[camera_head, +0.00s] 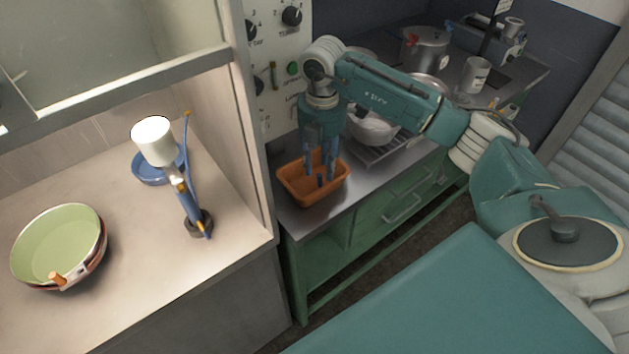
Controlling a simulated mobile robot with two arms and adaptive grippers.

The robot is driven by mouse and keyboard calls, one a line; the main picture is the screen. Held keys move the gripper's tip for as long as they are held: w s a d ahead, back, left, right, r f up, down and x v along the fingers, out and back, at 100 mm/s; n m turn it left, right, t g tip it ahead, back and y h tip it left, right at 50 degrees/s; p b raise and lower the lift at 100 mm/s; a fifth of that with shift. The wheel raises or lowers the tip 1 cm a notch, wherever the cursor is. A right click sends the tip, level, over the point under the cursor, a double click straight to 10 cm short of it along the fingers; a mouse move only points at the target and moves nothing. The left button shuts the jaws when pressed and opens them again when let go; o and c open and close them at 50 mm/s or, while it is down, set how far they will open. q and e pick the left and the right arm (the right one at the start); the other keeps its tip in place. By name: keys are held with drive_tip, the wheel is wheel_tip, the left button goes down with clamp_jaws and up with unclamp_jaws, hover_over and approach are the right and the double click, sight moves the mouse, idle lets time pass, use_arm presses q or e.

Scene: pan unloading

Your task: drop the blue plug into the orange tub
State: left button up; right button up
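The orange tub (291,189) stands on the metal counter in the middle of the view. My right gripper (320,172) points down over the tub, its fingertips at or just inside the tub's opening. Its fingers are spread, with a visible gap between them. A small dark blue piece, which looks like the blue plug (320,181), shows below and between the fingertips inside the tub. I cannot tell whether it rests on the tub's floor. My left gripper is not in view.
A green-lined pan (60,245), a blue dish (150,168), a white cup (153,140) and a dark-based blue stand (198,222) are on the left counter. A rack with a pale pot (372,130) is right of the tub. A control panel with knobs rises behind.

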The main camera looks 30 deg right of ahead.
drive_tip(key=shift+r, duration=0.2)
wheel_tip(320, 180, up, 12)
drive_tip(key=shift+f, duration=0.15)
drive_tip(key=shift+s+f, duration=0.1)
idle(0.5)
